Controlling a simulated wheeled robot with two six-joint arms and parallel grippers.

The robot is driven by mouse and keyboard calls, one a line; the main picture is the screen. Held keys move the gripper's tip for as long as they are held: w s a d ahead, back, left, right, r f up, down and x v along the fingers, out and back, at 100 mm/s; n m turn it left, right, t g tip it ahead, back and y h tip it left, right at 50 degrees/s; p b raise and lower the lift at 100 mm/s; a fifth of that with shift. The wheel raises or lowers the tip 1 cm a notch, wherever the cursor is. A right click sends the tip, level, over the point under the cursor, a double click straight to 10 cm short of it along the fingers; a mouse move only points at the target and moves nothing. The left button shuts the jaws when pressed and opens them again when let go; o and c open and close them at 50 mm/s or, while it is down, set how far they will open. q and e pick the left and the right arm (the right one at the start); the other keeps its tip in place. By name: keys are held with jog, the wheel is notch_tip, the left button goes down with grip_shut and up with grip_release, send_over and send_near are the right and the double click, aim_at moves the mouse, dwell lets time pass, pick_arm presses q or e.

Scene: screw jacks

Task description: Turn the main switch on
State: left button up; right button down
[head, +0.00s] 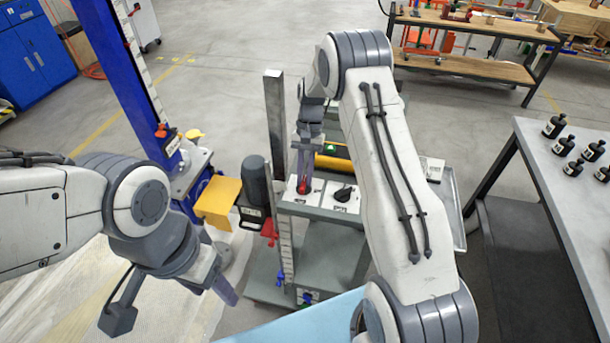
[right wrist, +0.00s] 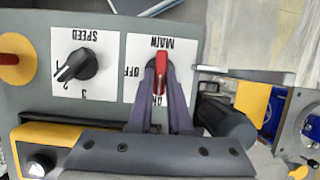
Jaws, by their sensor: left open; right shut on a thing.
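The main switch is a red handle (right wrist: 161,88) on a white plate marked MAIN, seen upside down in the right wrist view. It also shows red in the head view (head: 303,186), on the grey control panel (head: 322,212). My right gripper (right wrist: 160,72) is shut on the red handle, one finger on each side. The handle lies along the picture's vertical, and OFF is printed to its left. My left gripper (head: 226,290) is open and empty at lower left, away from the panel.
A black SPEED knob (right wrist: 78,65) sits beside the main switch. A red button on a yellow base (right wrist: 14,58) is further left. A tall grey post (head: 275,120) stands close beside my right gripper. A table with black bottles (head: 560,150) is at right.

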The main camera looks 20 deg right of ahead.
jog(key=c, duration=0.8)
grip_release()
jog(key=shift+c, duration=0.2)
jog(key=shift+w+d+r+b, duration=0.15)
jog(key=shift+w+r+b, duration=0.15)
jog(key=shift+r, duration=0.2)
jog(key=b+v, duration=0.2)
jog(key=v, duration=0.7)
jog(key=shift+r, duration=0.25)
